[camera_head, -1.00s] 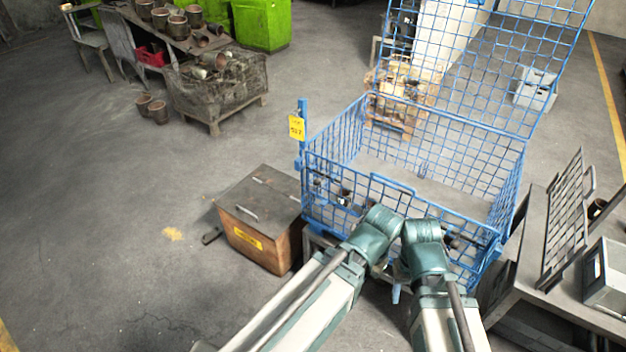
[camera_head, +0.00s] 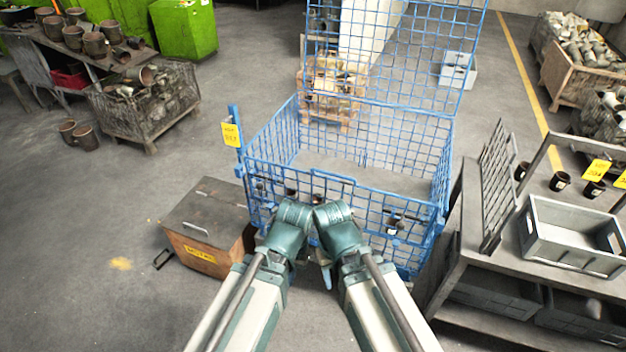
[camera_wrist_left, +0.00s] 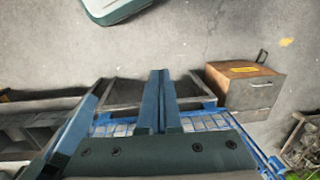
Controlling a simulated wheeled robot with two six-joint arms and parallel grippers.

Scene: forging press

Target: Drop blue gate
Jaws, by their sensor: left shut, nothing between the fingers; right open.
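A blue mesh cage (camera_head: 345,181) stands in front of me. Its front mesh side is upright, and a tall blue mesh panel (camera_head: 395,55) stands up at its back. I cannot tell which of these is the gate. My left gripper (camera_head: 300,262) and right gripper (camera_head: 327,280) are close together at the cage's front side; the wrists hide most of their fingers. In the left wrist view my left gripper's fingers (camera_wrist_left: 161,82) are shut together and empty, with blue cage mesh (camera_wrist_left: 205,121) beneath. I cannot tell whether either touches the cage.
A wooden box with a grey lid (camera_head: 205,225) stands left of the cage. A grey workbench (camera_head: 500,262) with a grey tray (camera_head: 570,240) and an upright mesh rack is close on the right. Pots and crates stand further back.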

